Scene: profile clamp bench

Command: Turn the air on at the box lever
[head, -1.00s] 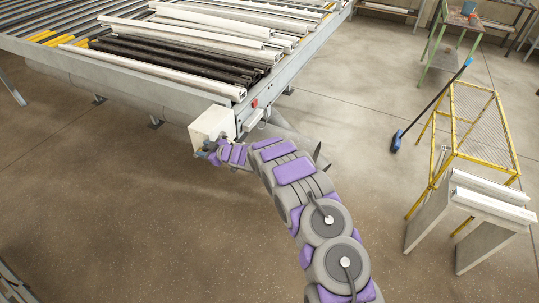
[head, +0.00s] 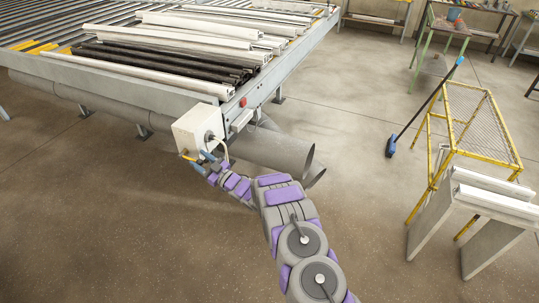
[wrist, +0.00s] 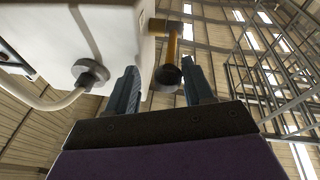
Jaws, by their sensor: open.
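The white box (head: 190,126) hangs at the near corner of the roller table. In the wrist view the box (wrist: 70,45) fills the upper left, with a grey cable gland and pale cable. The box lever, a yellow-orange bar with a dark rounded end (wrist: 172,52), sticks out from the box. A bit of yellow at the box's lower edge (head: 187,157) shows in the head view. My gripper (head: 205,158) is just below the box. In the wrist view my gripper (wrist: 162,82) is open, with the lever's end between or just beyond its fingertips; contact is unclear.
The roller table (head: 130,80) carries white and black profiles. A red button (head: 243,102) is on its corner. A grey duct (head: 270,147) lies beneath, right of the box. A yellow mesh stand (head: 480,125) and blue broom (head: 391,146) stand right. The near floor is clear.

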